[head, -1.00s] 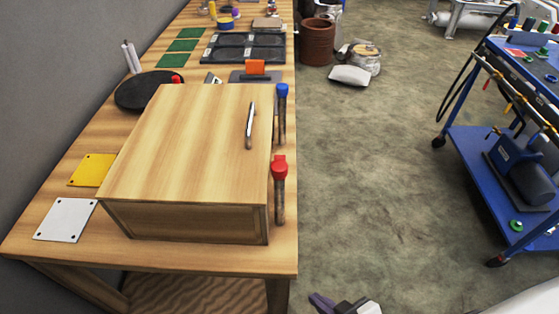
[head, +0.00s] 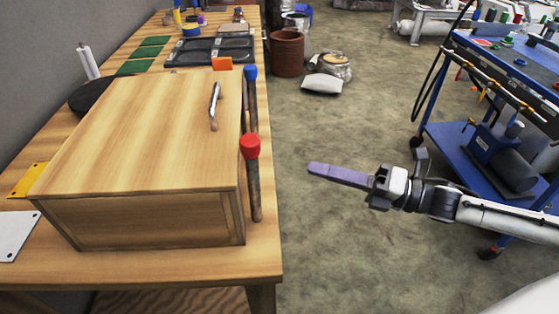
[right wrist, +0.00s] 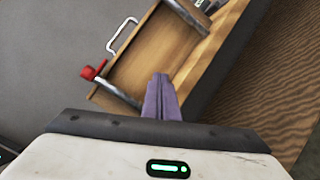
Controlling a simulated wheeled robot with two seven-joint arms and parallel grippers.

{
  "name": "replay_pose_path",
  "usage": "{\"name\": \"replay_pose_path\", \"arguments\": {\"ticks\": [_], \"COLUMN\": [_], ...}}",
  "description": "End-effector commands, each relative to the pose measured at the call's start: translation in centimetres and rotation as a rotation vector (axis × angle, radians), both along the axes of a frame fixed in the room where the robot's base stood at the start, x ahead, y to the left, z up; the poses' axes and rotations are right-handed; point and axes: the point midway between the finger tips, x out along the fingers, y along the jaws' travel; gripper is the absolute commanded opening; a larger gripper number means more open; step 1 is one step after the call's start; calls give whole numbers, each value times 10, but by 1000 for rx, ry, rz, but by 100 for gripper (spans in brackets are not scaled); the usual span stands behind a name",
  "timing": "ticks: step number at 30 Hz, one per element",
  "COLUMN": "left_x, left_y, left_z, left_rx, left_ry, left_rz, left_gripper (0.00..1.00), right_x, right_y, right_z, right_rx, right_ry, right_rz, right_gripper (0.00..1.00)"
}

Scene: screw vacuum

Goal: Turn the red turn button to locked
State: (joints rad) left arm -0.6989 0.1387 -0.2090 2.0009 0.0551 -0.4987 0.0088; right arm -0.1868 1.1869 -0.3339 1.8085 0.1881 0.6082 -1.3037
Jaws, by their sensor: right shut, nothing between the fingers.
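The red turn button (head: 250,147) has a red cap and a dark, worn bar that runs down the picture along the right side of the wooden box (head: 120,145). In the right wrist view the red cap (right wrist: 92,71) is left of my fingers, and its bar slants down to the right along the box. My right gripper (head: 313,168) is shut and empty, its purple fingers pointing left at the button across a clear gap. Its shut fingers show also in the wrist view (right wrist: 160,98). My left gripper is not in view.
A blue-capped turn button (head: 250,73) is farther along the same side of the box. A metal handle (head: 214,106) is on the box. The wooden table (head: 130,272) ends just right of the buttons. A blue cart (head: 475,155) stands at the right. The floor between is open.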

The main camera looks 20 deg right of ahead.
Motion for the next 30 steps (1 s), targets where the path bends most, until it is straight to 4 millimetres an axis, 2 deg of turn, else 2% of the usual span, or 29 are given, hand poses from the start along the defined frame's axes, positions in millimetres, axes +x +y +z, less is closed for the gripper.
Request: {"name": "replay_pose_path", "arguments": {"ticks": [1,6,9,12,17,29,30], "left_x": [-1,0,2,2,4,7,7], "left_y": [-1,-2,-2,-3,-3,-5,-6], "left_z": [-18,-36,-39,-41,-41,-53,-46], "left_rx": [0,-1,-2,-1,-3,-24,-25], "left_ry": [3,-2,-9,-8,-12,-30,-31], "left_rz": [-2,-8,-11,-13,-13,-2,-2], "left_gripper": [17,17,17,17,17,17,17], "right_x": [0,-19,-32,-41,-44,-29,-27], "right_y": [-9,-26,-32,-35,-32,13,17], "right_z": [10,67,90,104,110,111,115], "right_rx": [-118,-408,-511,-567,-586,-578,-582], "right_ry": [-143,-578,-751,-855,-904,-912,-907], "right_rz": [63,240,306,344,362,355,355], "right_gripper": [0,0,0,0,0,0,0]}}
